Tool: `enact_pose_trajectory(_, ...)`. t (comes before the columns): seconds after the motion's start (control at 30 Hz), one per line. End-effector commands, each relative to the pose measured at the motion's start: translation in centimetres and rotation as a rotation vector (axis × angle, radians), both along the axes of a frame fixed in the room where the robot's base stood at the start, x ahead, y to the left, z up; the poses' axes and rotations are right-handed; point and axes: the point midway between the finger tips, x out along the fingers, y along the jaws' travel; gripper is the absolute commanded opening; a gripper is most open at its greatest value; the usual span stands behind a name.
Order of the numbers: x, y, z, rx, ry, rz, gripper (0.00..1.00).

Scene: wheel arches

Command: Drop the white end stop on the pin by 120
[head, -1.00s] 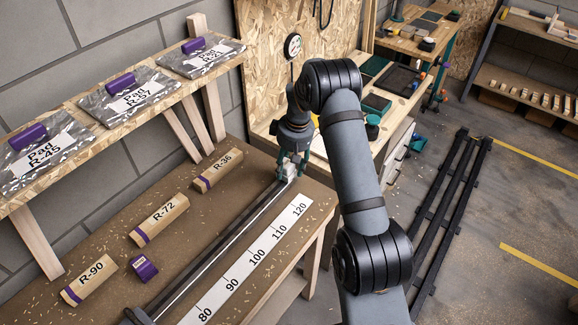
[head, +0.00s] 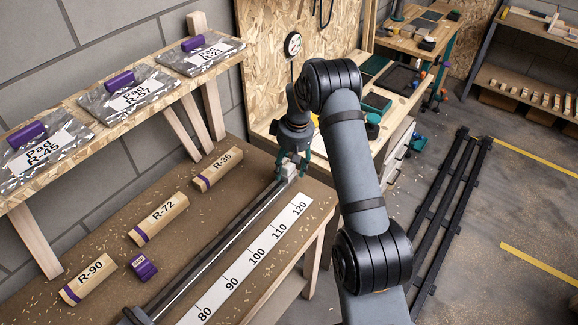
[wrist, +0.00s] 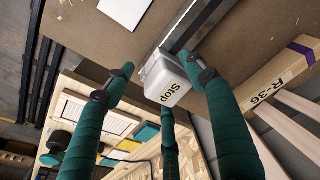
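The white end stop (head: 288,171), lettered "Stop", sits at the far end of the dark rail (head: 222,241), near the 120 mark on the white scale (head: 300,205). In the wrist view the end stop (wrist: 166,80) lies against the rail's end. My gripper (head: 292,160) is over it with the fingers spread. In the wrist view my gripper (wrist: 160,88) has a clear gap between its left finger and the stop; the right finger is close beside it. Whether they touch is unclear. The pin is hidden.
Wooden blocks R-36 (head: 218,170), R-72 (head: 159,219) and R-90 (head: 88,279) lie left of the rail, with a purple piece (head: 143,267). A shelf (head: 104,132) with bagged pads stands above them.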

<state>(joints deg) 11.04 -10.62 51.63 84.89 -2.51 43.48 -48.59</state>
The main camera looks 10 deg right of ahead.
Motion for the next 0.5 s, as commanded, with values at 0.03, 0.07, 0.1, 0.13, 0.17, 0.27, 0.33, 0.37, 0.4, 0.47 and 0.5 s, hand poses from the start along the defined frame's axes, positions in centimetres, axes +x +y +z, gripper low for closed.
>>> enact_pose_trajectory(0.03,0.00,0.00,0.00,0.000,0.000,0.000,0.60)
enact_pose_trajectory(0.07,0.00,0.00,0.00,0.000,0.000,0.000,0.62)
enact_pose_trajectory(0.1,0.00,0.00,-0.01,0.000,0.000,0.000,0.64)
enact_pose_trajectory(0.13,0.00,0.00,-0.01,0.000,0.000,0.000,0.66)
enact_pose_trajectory(0.17,0.00,0.00,-0.01,0.000,0.000,0.000,0.68)
enact_pose_trajectory(0.27,-0.01,0.00,-0.01,0.000,0.000,0.000,0.68)
enact_pose_trajectory(0.33,-0.01,0.00,-0.01,0.000,0.000,0.000,0.68)
enact_pose_trajectory(0.37,-0.01,0.00,-0.01,0.000,0.000,0.000,0.68)
enact_pose_trajectory(0.4,-0.02,0.00,-0.02,-0.001,0.001,0.000,0.68)
enact_pose_trajectory(0.47,-0.02,-0.01,0.06,0.000,0.000,0.000,0.68)
enact_pose_trajectory(0.5,-0.01,-0.02,0.23,0.000,0.000,0.000,0.68)
